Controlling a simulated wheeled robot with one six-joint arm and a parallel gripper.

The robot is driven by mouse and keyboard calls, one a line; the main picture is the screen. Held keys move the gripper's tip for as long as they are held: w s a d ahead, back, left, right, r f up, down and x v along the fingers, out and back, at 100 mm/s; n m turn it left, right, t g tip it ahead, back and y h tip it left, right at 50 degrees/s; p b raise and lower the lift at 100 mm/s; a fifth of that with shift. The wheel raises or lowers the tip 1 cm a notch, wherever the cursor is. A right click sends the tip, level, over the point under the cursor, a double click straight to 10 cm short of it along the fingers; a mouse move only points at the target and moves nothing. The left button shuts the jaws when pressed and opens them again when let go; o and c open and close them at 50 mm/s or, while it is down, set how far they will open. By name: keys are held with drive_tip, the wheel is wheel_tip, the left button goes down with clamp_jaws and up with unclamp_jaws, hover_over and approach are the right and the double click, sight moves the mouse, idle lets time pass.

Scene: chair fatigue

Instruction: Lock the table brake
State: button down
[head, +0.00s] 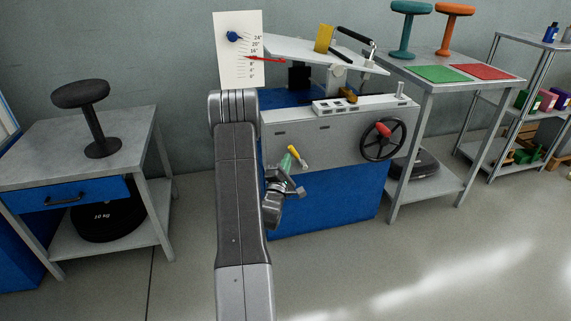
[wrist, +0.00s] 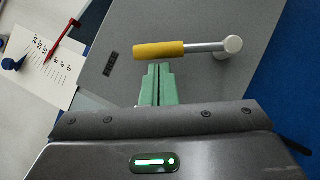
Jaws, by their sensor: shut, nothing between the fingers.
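The brake lever has a yellow handle (wrist: 158,50) on a metal rod that runs to a round pivot (wrist: 232,44) on the grey machine side. In the head view the yellow handle (head: 294,152) shows at the left of the grey front panel. My gripper (wrist: 158,68) has green fingers that are shut and empty. Their tips lie just beside the handle in the wrist view; I cannot tell whether they touch it. In the head view my gripper (head: 285,164) is just below and left of the handle. The machine's tilted table top (head: 310,50) is above.
A black handwheel (head: 383,139) with a red knob is on the panel's right. Side tables (head: 75,143) with stools stand left and right (head: 460,58). The front floor is clear.

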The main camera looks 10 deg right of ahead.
sight(296, 153)
drive_tip(key=shift+r, duration=0.1)
drive_tip(key=shift+d+r+m+g, duration=0.15)
drive_tip(key=shift+m+g, duration=0.15)
drive_tip(key=shift+m, duration=0.1)
drive_tip(key=shift+d+r+m+g+p, duration=0.55)
drive_tip(key=shift+r+m, duration=0.1)
drive_tip(key=shift+m, duration=0.35)
drive_tip(key=shift+d+r+m+g+p, duration=0.7)
drive_tip(key=shift+d+m, duration=0.15)
drive_tip(key=shift+m, duration=0.35)
drive_tip(key=shift+w+d+r+m+g+y+p, duration=0.1)
drive_tip(key=shift+d+m+g+y+p, duration=0.1)
drive_tip(key=shift+d+m+g+y, duration=0.45)
drive_tip(key=shift+d+r+m+g+y+p, duration=0.1)
drive_tip(key=shift+d+m+g+y+p, duration=0.1)
drive_tip(key=shift+d+m, duration=0.8)
drive_tip(key=shift+w+d+m+g+y+p, duration=0.15)
drive_tip(key=shift+d+m+g+y, duration=0.35)
drive_tip(key=shift+d, duration=0.6)
drive_tip(key=shift+s, duration=0.1)
